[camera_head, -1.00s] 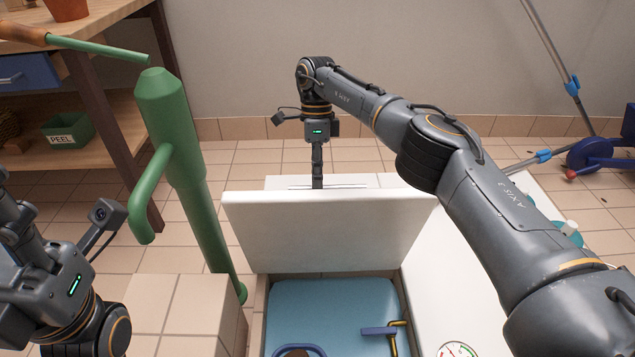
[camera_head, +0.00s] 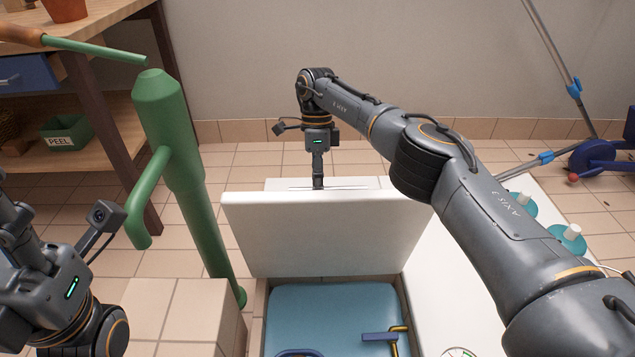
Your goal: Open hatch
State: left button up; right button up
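The white hatch (camera_head: 325,235) stands raised, its broad face toward me, above an opening with a blue interior (camera_head: 335,308). My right gripper (camera_head: 318,184) points down at the hatch's far side, by its top edge. Its fingertips are hidden behind the hatch, so I cannot tell whether they touch it or are open or shut. My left arm's wrist is at the lower left, apart from the hatch; its fingers are out of view.
A green pump-like post (camera_head: 180,150) stands left of the hatch, beside a tiled block (camera_head: 180,310). A white surface (camera_head: 450,270) lies right of the opening, with teal round items (camera_head: 567,240) on it. A wooden shelf (camera_head: 85,150) stands at the left.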

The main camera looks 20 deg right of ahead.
notch_tip(320, 180, up, 10)
dwell(0.6)
